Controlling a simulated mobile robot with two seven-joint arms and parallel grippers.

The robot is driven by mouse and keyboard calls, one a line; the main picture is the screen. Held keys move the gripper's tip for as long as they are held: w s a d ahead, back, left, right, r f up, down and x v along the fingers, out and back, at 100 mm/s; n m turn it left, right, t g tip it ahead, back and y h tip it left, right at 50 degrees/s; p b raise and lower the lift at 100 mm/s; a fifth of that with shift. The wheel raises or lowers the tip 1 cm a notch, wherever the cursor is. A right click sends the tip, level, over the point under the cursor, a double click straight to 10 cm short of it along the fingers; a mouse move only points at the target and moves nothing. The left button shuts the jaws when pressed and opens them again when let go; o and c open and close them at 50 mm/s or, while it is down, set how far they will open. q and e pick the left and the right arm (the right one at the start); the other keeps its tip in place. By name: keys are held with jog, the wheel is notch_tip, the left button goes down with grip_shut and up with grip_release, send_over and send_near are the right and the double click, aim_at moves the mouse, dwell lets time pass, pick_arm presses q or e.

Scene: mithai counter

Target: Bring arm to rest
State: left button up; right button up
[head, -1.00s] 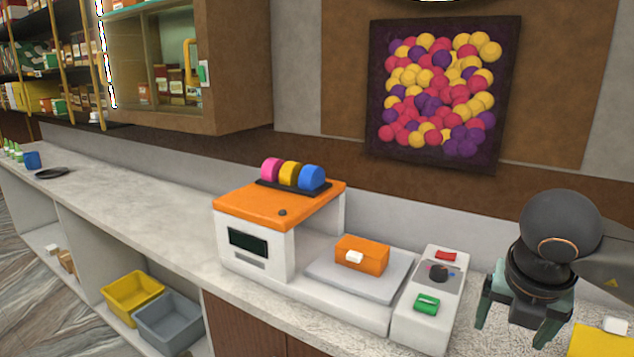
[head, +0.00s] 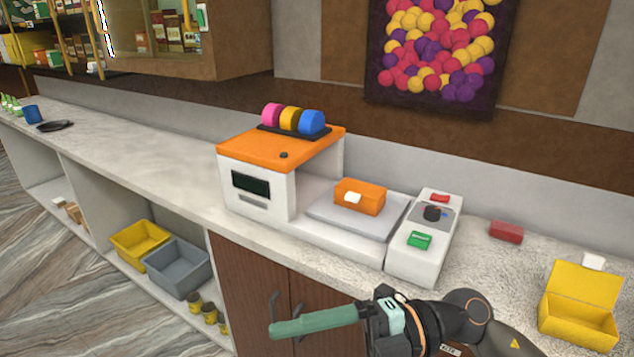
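My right arm comes in from the lower right. Its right gripper (head: 284,328) points left, in front of the counter's front edge, over the brown cabinet doors. My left gripper is not in view.
On the counter (head: 140,150) stand an orange-topped white machine (head: 235,172), an orange box (head: 372,199) on a grey plate, a button unit (head: 412,262), a red block (head: 506,232) and an open yellow box (head: 575,320). Yellow (head: 128,250) and grey bins (head: 177,277) sit below.

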jog(key=w+d+f+m+t+h, duration=0.1)
jog(key=w+d+f+m+t, duration=0.3)
jog(key=m+t, duration=0.65)
jog(key=w+d+f+m+t+h, duration=0.1)
jog(key=w+d+f+m+t, duration=0.2)
jog(key=w+m+t, duration=0.55)
jog(key=s+d+f+m+t+h, duration=0.1)
jog(key=d+f+m+h, duration=0.25)
jog(key=f, duration=0.25)
jog(key=s+d+f+m+h, duration=0.1)
jog(key=d+f+m+h, duration=0.1)
jog(key=f+m+h, duration=0.25)
jog(key=s+d+f+m+g+h, duration=0.2)
jog(key=s+d+f+g, duration=0.1)
jog(key=s+f, duration=0.4)
jog(key=s+d+f+m+g+h, duration=0.2)
jog(key=s+f, duration=0.6)
jog(key=f, duration=0.5)
jog(key=shift+s+d+f+m+g+h, duration=0.25)
jog(key=shift+d+m+g+h, duration=0.25)
jog(key=shift+g, duration=0.6)
